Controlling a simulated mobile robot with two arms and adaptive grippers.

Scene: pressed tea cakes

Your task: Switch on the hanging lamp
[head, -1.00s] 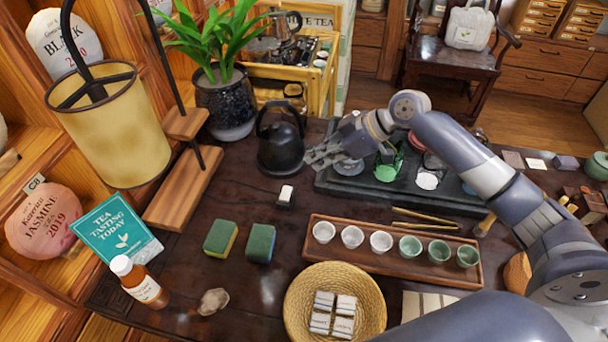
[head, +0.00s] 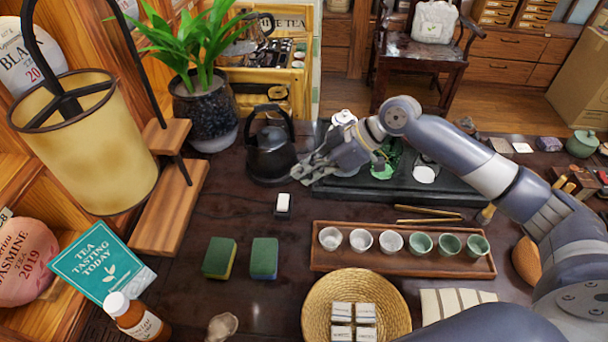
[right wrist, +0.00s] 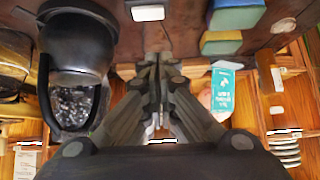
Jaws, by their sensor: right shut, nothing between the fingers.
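The hanging lamp (head: 90,150) has a yellow cylindrical shade on a dark frame at the left of the head view; I cannot tell whether it is lit. A small white block (head: 283,202) on a dark base, perhaps a switch, lies on the table in front of the black kettle. A white block also shows at the top of the right wrist view (right wrist: 148,13). My right gripper (head: 303,175) is shut and empty above the table, beyond and slightly right of the block, and it shows in the right wrist view (right wrist: 151,58). My left gripper is not in view.
The black kettle (head: 270,150) stands close to the left of my right gripper. A dark tea tray (head: 400,188) lies beneath and right of it. Green sponges (head: 264,258), a wooden cup tray (head: 330,262) and a wicker basket (head: 318,300) are nearer. The table around the block is clear.

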